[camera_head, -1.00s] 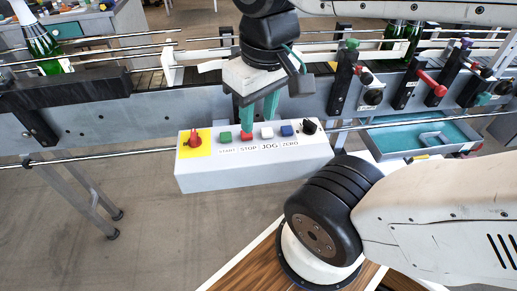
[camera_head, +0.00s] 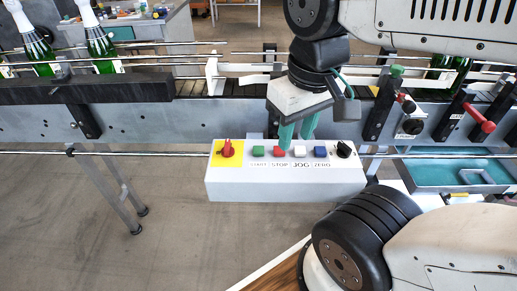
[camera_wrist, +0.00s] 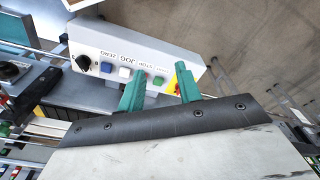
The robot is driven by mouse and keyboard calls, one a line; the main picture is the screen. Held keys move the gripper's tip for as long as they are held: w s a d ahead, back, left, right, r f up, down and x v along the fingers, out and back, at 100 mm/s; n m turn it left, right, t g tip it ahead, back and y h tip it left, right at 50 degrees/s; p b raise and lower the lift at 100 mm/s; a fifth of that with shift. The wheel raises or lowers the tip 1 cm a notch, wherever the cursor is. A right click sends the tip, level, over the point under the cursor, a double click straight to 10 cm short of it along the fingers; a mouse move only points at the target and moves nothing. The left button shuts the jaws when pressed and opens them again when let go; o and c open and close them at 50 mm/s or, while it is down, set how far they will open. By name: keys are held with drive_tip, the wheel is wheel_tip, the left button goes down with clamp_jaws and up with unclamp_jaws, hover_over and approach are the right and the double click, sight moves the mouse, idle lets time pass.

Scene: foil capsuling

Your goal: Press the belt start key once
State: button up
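The control box (camera_head: 285,184) is a pale box on the front of the conveyor. Its top has a green START key (camera_head: 258,151), a red STOP key (camera_head: 280,152), a white JOG key (camera_head: 300,152) and a blue ZERO key (camera_head: 320,152). My gripper (camera_head: 296,144) has two green fingers, spread apart with nothing between them. In the head view its fingertips overlap the STOP and JOG area, right of the green key. In the wrist view the green key (camera_wrist: 158,80) shows between the fingers; the left finger partly covers the red key. Fingertip height is unclear; no contact is visible.
A red knob on a yellow plate (camera_head: 228,148) is left of the keys, and a black knob (camera_head: 343,149) right. Green bottles (camera_head: 100,44) stand on the conveyor. A teal tray (camera_head: 455,174) lies to the right. Floor is open at front left.

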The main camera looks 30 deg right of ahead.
clamp_jaws()
idle(1.5)
